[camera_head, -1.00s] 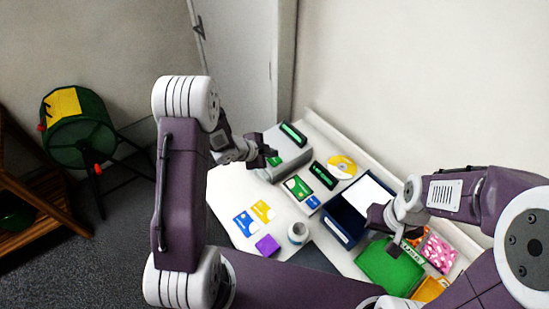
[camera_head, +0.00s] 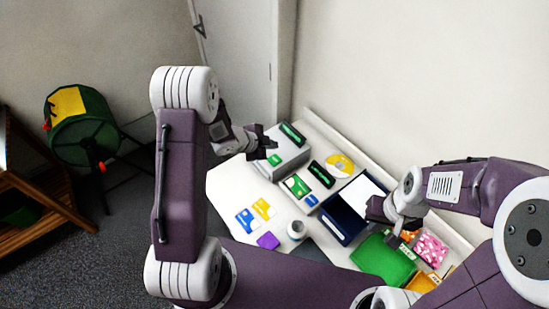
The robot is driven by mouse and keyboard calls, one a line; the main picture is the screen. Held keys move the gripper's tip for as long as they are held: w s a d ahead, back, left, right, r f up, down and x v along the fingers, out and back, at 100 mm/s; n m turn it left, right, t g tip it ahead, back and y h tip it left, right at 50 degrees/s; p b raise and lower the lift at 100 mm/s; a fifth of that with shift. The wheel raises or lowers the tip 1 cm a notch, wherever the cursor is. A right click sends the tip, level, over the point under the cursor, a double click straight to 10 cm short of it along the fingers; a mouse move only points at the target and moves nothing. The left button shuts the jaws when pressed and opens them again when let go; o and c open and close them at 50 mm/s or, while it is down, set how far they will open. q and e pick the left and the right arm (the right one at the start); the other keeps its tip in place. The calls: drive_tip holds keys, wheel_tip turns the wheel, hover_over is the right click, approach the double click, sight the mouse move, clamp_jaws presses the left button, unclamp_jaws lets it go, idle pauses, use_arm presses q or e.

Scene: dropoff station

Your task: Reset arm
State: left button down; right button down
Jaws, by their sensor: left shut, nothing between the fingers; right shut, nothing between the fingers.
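My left gripper (camera_head: 262,142) is shut and empty. It hangs in the air in front of the grey box-like device at the back left of the white table. My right gripper (camera_head: 391,229) is shut and empty above the table's right part, between the dark blue tray (camera_head: 338,222) and the green pouch (camera_head: 384,262). The forearm of my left arm stands upright at the left of the view. My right arm comes in from the right edge.
The white table (camera_head: 226,193) holds a grey device (camera_head: 290,160), several cards, a purple square (camera_head: 268,241), a white cup (camera_head: 297,230), a yellow disc (camera_head: 340,165) and a pink spotted packet (camera_head: 431,248). A green drum (camera_head: 85,130) stands left on the floor. A wall is behind.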

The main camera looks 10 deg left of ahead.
idle(0.5)
use_arm(q)
drive_tip(key=shift+d+f, duration=0.15)
drive_tip(key=shift+d, duration=0.05)
wheel_tip(320, 180, up, 7)
drive_tip(key=d+n+t+y+b, duration=0.1)
drive_tip(key=d+t+b, duration=0.1)
drive_tip(key=b, duration=0.3)
drive_tip(key=s+a+f+n+g+y, duration=0.1)
drive_tip(key=s+f+n+g, duration=0.1)
drive_tip(key=s+n, duration=0.3)
drive_tip(key=s+a+f+n+g+y, duration=0.1)
drive_tip(key=s+n, duration=0.4)
drive_tip(key=s, duration=0.5)
drive_tip(key=s+a+f+n+g+y+b, duration=0.1)
drive_tip(key=s+a+f+n+g, duration=0.1)
drive_tip(key=s, duration=0.6)
drive_tip(key=f+n+g, duration=0.1)
drive_tip(key=n+g, duration=0.1)
drive_tip(key=g, duration=0.1)
drive_tip(key=shift+s+f+n+g+y, duration=0.3)
drive_tip(key=shift+f+n, duration=0.1)
drive_tip(key=shift+a, duration=0.1)
